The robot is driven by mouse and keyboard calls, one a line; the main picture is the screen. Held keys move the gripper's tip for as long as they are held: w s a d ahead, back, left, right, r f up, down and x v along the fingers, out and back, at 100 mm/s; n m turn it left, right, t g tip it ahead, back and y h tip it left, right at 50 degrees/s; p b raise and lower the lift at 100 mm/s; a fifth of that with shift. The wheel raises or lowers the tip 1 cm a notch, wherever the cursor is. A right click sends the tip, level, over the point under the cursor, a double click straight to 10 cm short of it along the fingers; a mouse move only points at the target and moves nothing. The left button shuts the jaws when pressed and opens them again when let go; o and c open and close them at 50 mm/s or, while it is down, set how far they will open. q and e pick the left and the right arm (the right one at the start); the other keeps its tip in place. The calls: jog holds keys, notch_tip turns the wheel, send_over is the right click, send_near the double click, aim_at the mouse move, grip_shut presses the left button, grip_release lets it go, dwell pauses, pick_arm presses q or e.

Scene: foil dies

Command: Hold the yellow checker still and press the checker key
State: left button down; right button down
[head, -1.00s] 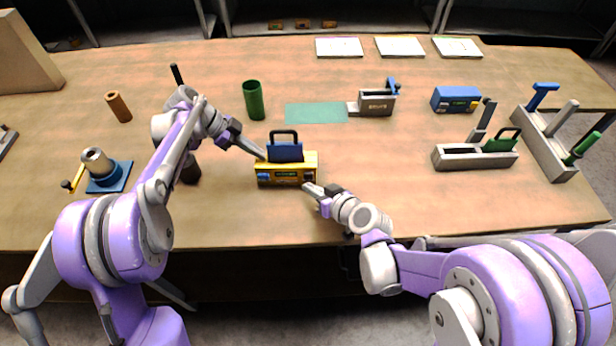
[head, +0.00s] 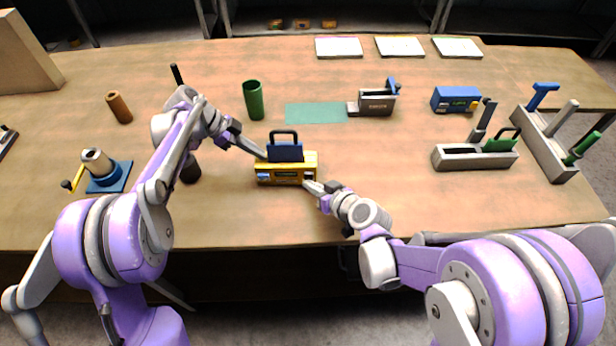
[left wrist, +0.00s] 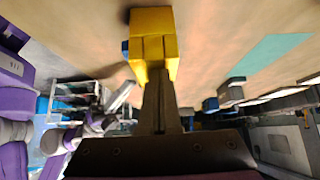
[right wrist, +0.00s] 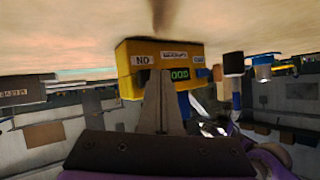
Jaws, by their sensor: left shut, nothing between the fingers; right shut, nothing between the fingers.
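The yellow checker (head: 300,166) stands on the table near its front middle, with a dark blue handled piece (head: 285,152) upright in its top. My left gripper (head: 263,156) is shut and empty, its tips at the checker's left end. In the left wrist view the tips meet the yellow block (left wrist: 152,45), apparently touching. My right gripper (head: 306,184) is shut and empty, its tips at the right part of the checker's front. The fingers hide part of the front, so key contact is unclear.
A green cylinder (head: 254,102) and a teal mat (head: 316,113) lie behind the checker. A grey box (head: 375,103), a blue box (head: 455,99) and a grey trough (head: 465,158) stand to the right. A blue-based stand (head: 110,178) is at left. The table in front of the checker is clear.

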pick_arm(q)
jog(key=shift+f, duration=0.1)
pick_arm(e)
jog(key=shift+w, duration=0.5)
dwell(0.5)
jog(key=shift+s, duration=0.95)
jog(key=shift+s+a, duration=0.2)
jog(key=shift+s, duration=2.85)
